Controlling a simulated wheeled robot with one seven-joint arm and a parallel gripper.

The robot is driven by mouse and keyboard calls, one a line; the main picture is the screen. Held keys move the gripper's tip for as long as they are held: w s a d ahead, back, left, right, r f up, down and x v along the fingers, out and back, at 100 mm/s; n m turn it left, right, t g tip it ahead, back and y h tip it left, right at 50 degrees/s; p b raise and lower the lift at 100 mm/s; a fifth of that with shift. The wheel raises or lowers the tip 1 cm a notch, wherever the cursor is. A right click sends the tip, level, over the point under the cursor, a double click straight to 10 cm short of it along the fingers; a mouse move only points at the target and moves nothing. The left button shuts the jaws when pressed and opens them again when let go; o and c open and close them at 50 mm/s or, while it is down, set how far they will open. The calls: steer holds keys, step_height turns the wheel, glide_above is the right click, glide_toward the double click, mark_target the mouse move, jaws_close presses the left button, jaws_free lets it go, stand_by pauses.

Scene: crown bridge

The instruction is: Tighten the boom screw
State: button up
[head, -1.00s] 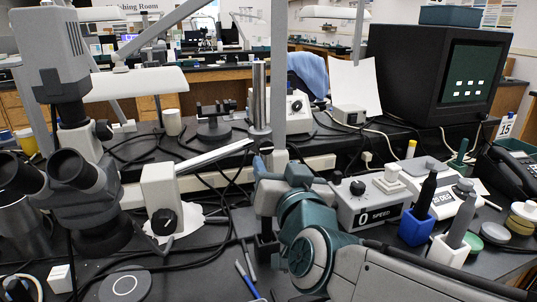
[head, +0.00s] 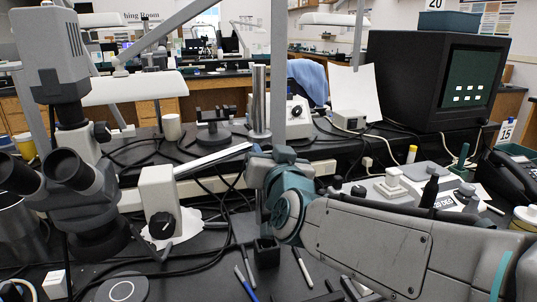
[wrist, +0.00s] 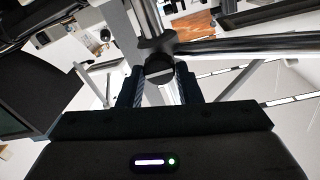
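In the wrist view, a dark round screw head (wrist: 158,66) sits at a dark clamp where a shiny post (wrist: 152,18) meets a metallic boom (wrist: 245,46) running right. My gripper (wrist: 159,82) is open; its two dark fingers stand left and right of the screw head in this view, with gaps visible on both sides. Whether the screw is between the tips or beyond them is hard to tell. In the head view, my arm reaches in from the lower right and its wrist hides most of the gripper. I cannot clearly make out the screw there.
A grey upright pole (head: 279,70) stands by my wrist. A microscope (head: 75,150) and a white box with a black knob (head: 160,200) are on the left. A black monitor (head: 420,80) is at the back right. Cables and pens lie on the dark bench.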

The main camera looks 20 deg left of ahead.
steer(key=c, duration=0.4)
steer(key=m+b, duration=0.2)
steer(key=m, duration=0.1)
steer(key=shift+f, duration=0.1)
steer(key=shift+m+g+b, duration=0.3)
steer(key=shift+m+b, duration=1.2)
steer(key=shift+m, duration=1)
steer(key=o, duration=1)
steer(key=shift+d, duration=0.1)
